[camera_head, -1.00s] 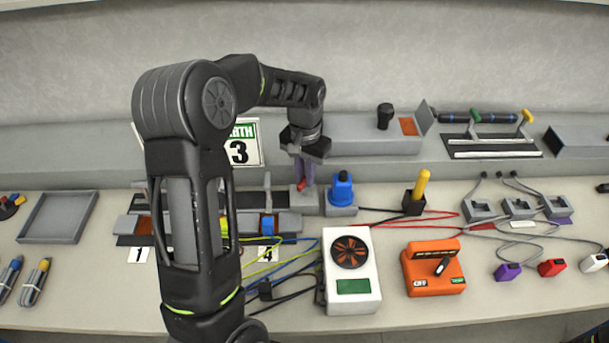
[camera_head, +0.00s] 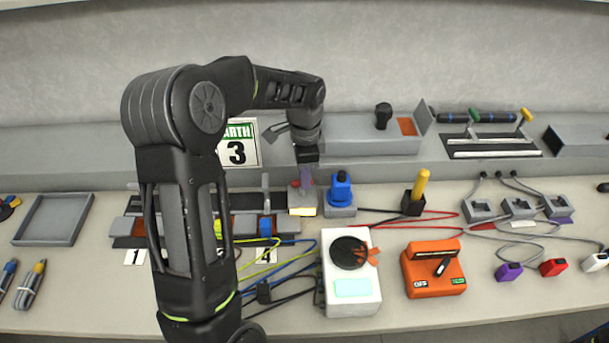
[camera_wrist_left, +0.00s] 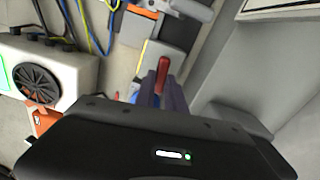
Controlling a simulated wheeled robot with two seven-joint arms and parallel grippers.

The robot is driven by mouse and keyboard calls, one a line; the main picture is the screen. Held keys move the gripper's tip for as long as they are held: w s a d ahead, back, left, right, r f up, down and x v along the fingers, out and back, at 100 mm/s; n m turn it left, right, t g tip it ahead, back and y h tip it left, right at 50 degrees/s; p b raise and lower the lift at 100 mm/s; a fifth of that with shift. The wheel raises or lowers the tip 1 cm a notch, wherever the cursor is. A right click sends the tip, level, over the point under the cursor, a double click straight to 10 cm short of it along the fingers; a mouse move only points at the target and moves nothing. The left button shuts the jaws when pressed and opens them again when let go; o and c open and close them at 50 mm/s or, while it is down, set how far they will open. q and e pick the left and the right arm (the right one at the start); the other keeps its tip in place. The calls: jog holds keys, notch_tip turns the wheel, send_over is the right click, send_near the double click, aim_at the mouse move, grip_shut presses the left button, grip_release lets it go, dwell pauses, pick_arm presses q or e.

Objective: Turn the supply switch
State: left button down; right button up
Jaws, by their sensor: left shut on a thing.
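The supply switch appears to be the red handle (camera_head: 295,183) on a small grey block (camera_head: 291,199) behind the bench's middle. A pale yellow lit patch shows on the block's front. My left gripper (camera_head: 306,180) points down over the block, its purple fingers shut on the red handle. In the left wrist view the red handle (camera_wrist_left: 162,76) stands up between the purple fingers (camera_wrist_left: 161,97); its lower part is hidden by them. My right gripper is not in view.
A blue knob (camera_head: 341,188) stands just right of the switch. The white fan box (camera_head: 350,309) has a lit pale-green screen. An orange box (camera_head: 433,270) with a black lever and a yellow-handled black block (camera_head: 413,205) stand further right. Cables lie across the bench.

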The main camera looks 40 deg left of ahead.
pick_arm(q)
jog(key=shift+m, duration=0.6)
jog(key=c, duration=1.4)
grip_release()
jog(key=shift+r, duration=0.1)
notch_tip(320, 180, up, 8)
jog(key=shift+f+b, duration=0.15)
jog(key=shift+b, duration=0.35)
